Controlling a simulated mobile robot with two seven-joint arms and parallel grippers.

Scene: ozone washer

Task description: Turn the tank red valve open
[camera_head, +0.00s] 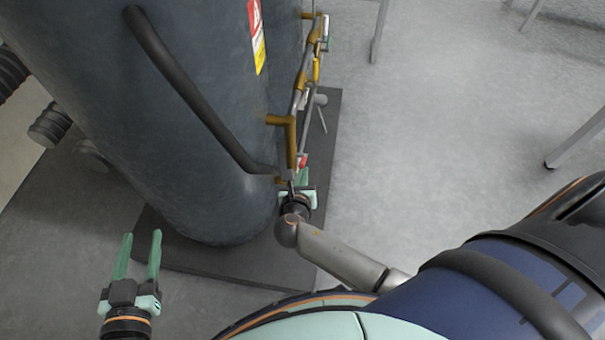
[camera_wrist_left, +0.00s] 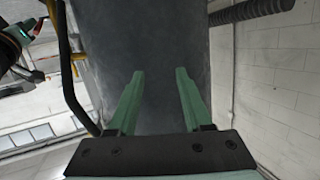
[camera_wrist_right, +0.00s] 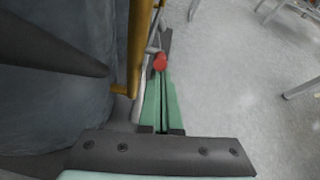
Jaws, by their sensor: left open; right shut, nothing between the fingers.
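The tank (camera_head: 200,120) is a large dark grey cylinder on the left of the head view. The red valve (camera_head: 302,160) is a small red handle low on the yellow-brown piping at its right side. In the right wrist view the red valve (camera_wrist_right: 159,62) is a rounded red knob just beyond my fingertips. My right gripper (camera_head: 303,174) is shut and empty, its tips at the valve; I cannot tell whether they touch it. My left gripper (camera_head: 141,238) is open and empty, low in front of the tank. The left wrist view shows the tank wall beyond its fingers (camera_wrist_left: 160,80).
A dark curved pipe (camera_head: 190,90) runs down the tank's front to the piping. Yellow-brown pipes (camera_head: 291,140) rise close beside my right gripper. The tank stands on a dark base plate (camera_head: 225,262). The grey floor (camera_head: 440,120) to the right is mostly clear, with metal legs (camera_head: 577,138) at the edge.

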